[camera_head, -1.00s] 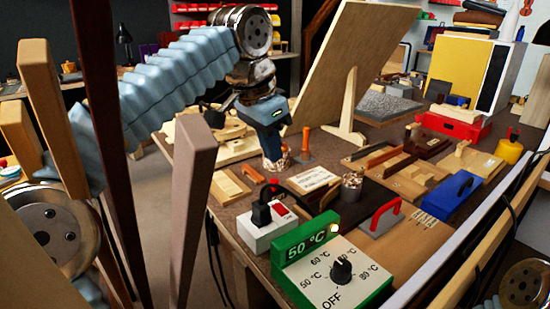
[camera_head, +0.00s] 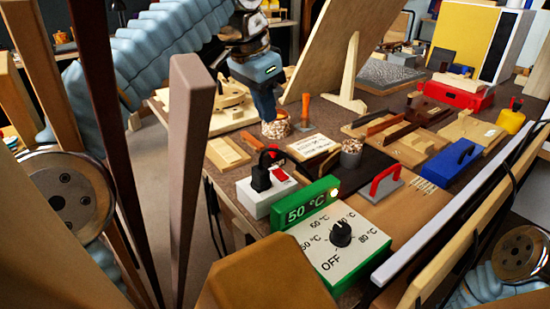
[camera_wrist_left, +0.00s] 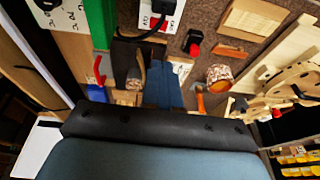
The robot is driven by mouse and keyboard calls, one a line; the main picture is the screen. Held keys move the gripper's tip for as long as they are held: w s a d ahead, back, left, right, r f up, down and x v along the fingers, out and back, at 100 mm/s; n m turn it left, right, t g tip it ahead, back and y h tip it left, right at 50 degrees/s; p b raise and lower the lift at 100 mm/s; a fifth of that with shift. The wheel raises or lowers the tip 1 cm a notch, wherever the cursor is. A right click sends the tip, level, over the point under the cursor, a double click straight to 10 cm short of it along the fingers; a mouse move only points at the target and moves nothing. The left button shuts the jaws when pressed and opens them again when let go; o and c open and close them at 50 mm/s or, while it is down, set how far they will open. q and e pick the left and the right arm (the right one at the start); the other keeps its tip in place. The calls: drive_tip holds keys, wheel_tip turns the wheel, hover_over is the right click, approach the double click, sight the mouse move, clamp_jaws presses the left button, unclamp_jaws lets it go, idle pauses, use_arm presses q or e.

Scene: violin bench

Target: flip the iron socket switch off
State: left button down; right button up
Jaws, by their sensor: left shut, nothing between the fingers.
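The white iron socket (camera_head: 256,198) stands near the bench's left edge, with a black plug (camera_head: 261,178) in it and a red switch (camera_head: 279,177) beside the plug. I cannot tell the switch's position. In the left wrist view the socket (camera_wrist_left: 172,8) is cut by the top edge. My left gripper (camera_head: 268,112) is shut and empty, pointing down beyond the socket, by a container of shavings (camera_head: 276,129). Its blue fingers show in the left wrist view (camera_wrist_left: 161,75), apart from the socket. My right gripper is not in view; only part of my right arm shows at lower right.
A green and white temperature box (camera_head: 335,245) with a black knob stands right of the socket. A red-handled tool (camera_head: 384,182) and a blue box (camera_head: 453,163) are farther right. A slanted wooden board (camera_head: 335,50) stands behind. Wooden posts (camera_head: 192,140) and an orange-brown block (camera_head: 265,285) fill the foreground.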

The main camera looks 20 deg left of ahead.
sight(278, 171)
use_arm(q)
drive_tip(key=b+x, duration=0.1)
drive_tip(key=x, duration=0.3)
drive_tip(key=b+x, duration=0.1)
drive_tip(key=x, duration=0.4)
drive_tip(key=b+x, duration=0.1)
drive_tip(key=x, duration=0.3)
drive_tip(key=shift+s+a+f+b, duration=0.3)
drive_tip(key=shift+s+a+f, duration=0.05)
drive_tip(key=shift+f, duration=0.25)
